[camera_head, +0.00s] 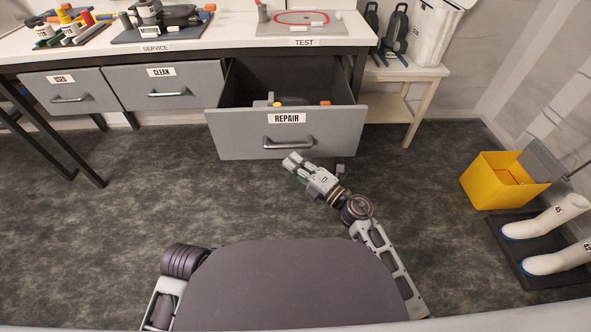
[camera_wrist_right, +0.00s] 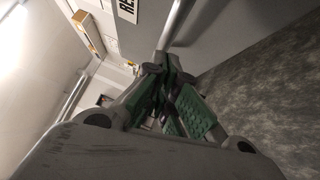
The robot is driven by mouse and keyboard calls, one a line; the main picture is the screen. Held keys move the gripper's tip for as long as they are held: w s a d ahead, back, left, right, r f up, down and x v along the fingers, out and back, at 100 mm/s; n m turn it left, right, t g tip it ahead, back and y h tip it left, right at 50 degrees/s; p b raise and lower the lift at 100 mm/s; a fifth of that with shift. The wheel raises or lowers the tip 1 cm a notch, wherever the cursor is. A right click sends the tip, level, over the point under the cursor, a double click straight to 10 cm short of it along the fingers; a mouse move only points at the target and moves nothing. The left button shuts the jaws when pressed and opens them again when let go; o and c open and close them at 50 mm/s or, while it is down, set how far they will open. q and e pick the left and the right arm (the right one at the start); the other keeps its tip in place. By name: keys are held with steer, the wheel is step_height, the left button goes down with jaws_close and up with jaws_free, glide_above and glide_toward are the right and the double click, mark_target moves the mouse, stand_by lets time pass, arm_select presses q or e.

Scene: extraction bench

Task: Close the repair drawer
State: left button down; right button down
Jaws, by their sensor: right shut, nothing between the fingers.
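The repair drawer (camera_head: 230,134) is pulled out from under the bench, with a grey front, a REPAIR label and a bar handle (camera_head: 288,144). Several small items lie inside it. My right gripper (camera_head: 290,160) is shut and empty, just below and in front of the handle. In the right wrist view the closed fingers (camera_wrist_right: 172,92) show green pads, close to the drawer front (camera_wrist_right: 215,30) and the handle (camera_wrist_right: 178,22). I cannot tell whether they touch it. My left gripper is not in view; only part of the left arm shows.
The drawers labelled USED (camera_head: 70,92) and CLEAN (camera_head: 165,86) are shut. A side table (camera_head: 405,72) stands right of the bench. A yellow bin (camera_head: 495,188) and white boots (camera_head: 545,225) on a dark tray are at the right. The floor before the drawer is clear.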

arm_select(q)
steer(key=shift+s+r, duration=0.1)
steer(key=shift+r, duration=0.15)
arm_select(e)
steer(key=shift+w+r, duration=0.1)
steer(key=shift+w, duration=0.35)
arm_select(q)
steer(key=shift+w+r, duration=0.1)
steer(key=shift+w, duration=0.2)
arm_select(e)
steer(key=shift+w, duration=0.2)
